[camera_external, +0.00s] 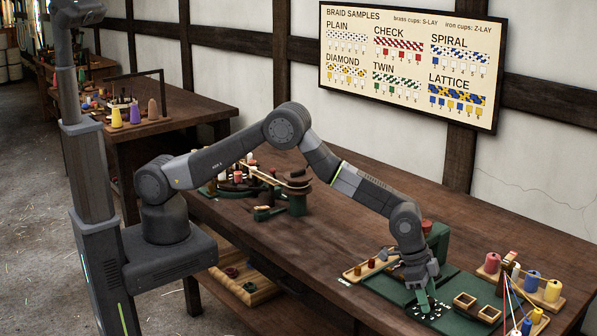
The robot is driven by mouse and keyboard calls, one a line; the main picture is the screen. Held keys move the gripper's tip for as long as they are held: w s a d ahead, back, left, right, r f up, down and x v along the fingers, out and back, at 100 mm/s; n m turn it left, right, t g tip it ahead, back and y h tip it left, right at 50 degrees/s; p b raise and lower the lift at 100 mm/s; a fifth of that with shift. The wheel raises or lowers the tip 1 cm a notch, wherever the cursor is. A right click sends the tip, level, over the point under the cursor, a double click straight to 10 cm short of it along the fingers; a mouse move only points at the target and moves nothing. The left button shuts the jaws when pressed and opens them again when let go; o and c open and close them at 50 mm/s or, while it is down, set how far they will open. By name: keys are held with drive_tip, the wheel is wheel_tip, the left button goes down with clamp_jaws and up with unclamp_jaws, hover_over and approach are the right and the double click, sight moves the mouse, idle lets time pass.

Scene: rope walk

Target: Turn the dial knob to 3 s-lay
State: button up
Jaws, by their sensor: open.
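My gripper (424,301) points down at the front of the bench (330,238), over the dark green plate (386,289). Just below its fingertips is a dark round disc with small white marks (428,314), which looks like the dial. The knob itself is hidden or too small to make out, and the dial's lettering cannot be read. A green finger shows at the end of my gripper. I cannot tell whether the fingers touch anything. They look open, with nothing visible held.
Beside the dial are two small wooden square frames (464,300), and right of them several coloured bobbins (531,281) with strands. A wooden rack with pegs (366,269) lies left of my gripper. A green block (438,240) stands behind. The bench middle is clear.

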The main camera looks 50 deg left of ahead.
drive_tip(key=c, duration=1)
drive_tip(key=shift+o, duration=0.2)
